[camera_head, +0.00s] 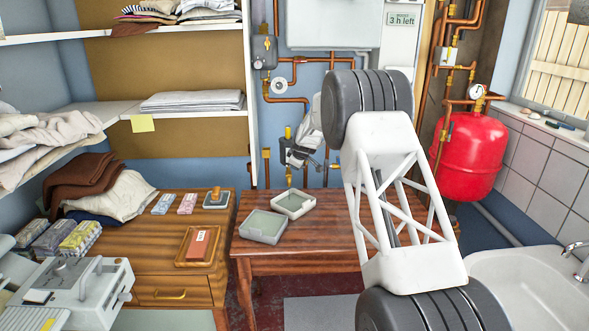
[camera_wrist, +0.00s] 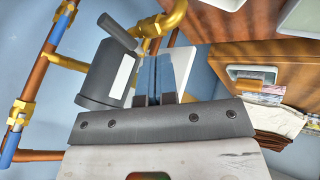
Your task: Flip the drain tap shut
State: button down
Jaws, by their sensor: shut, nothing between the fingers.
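My gripper (camera_wrist: 155,57) is shut and empty, its two blue fingers pressed together in the wrist view. Brass pipe fittings (camera_wrist: 168,17) lie just beyond the fingertips; I cannot tell whether they touch. A dark grey cylinder (camera_wrist: 96,75) with a white label and a short dark bar stands close to the left of the fingers. In the head view my gripper (camera_head: 297,152) is at the wall pipework, near a yellow-topped fitting (camera_head: 288,132). I cannot make out which fitting is the drain tap, or its lever position; my gripper and arm cover part of this area.
Copper pipes (camera_head: 272,97) run along the wall around my gripper. A wooden table (camera_head: 330,229) with two grey trays stands below. A red tank (camera_head: 467,155) is at the right. Shelves with folded linen (camera_head: 192,101) are at the left.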

jog(key=v, duration=0.7)
jog(key=shift+d+r, duration=0.2)
jog(key=shift+d, duration=0.2)
jog(key=shift+r, duration=0.1)
jog(key=s+d+r+m+g, duration=0.15)
jog(key=s+r, duration=0.45)
jog(key=s, duration=0.7)
jog(key=s+d+r+m+h, duration=0.1)
jog(key=s+d+r+m, duration=0.15)
jog(key=s+r, duration=0.7)
jog(key=s+d+r+m+g, duration=0.1)
jog(key=s+d+r+m, duration=0.1)
jog(key=s, duration=1.4)
jog(key=s+d+f+m, duration=0.1)
jog(key=s+f+m, duration=0.1)
jog(key=s, duration=1.1)
jog(key=s+d+f+m+g+h, duration=0.1)
jog(key=s+f+m, duration=0.1)
jog(key=s, duration=1.2)
jog(key=s+d+f+m, duration=0.1)
jog(key=s+f+m, duration=0.2)
jog(key=s, duration=1.1)
jog(key=shift+d, duration=0.3)
